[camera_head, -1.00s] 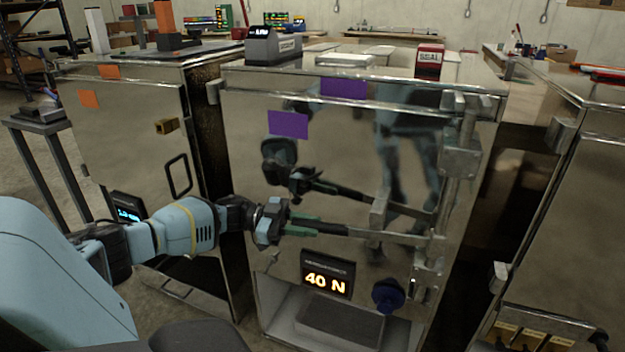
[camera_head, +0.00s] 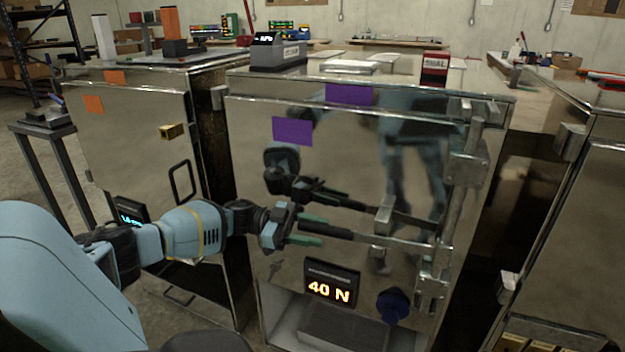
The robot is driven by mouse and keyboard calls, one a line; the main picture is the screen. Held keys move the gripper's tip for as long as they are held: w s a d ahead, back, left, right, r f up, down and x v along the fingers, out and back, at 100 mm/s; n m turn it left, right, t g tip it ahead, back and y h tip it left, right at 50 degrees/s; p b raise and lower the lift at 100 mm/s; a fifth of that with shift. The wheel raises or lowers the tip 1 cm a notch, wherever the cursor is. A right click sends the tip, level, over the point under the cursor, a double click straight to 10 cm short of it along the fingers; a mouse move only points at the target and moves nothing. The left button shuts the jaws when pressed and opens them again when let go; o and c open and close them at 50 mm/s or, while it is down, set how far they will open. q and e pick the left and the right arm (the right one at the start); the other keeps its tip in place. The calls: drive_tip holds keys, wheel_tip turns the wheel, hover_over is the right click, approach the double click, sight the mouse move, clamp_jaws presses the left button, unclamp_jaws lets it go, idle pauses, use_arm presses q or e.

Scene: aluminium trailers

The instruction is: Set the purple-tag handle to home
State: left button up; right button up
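The purple-tag handle (camera_head: 338,232) is a lever with a dark grip and a metal arm. It lies roughly level across the door of the middle metal trailer and joins the vertical latch rod (camera_head: 456,200) on the right. Purple tags are on the door (camera_head: 292,131) and on the top edge (camera_head: 348,95). My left gripper (camera_head: 312,229) is at the free left end of the grip. Its green-tipped fingers are apart, one above and one below the grip; whether either touches it is unclear. My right gripper is not in view.
The shiny door mirrors my arm and the handle. Below the handle are a display (camera_head: 331,287) reading "40 N" and a blue knob (camera_head: 393,305). An orange-tagged trailer (camera_head: 130,130) stands at left, another trailer (camera_head: 585,230) at right. A dark gap separates the right one.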

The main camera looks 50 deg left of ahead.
use_arm(q)
drive_tip(key=v, duration=0.8)
drive_tip(key=shift+b, duration=0.35)
idle(0.4)
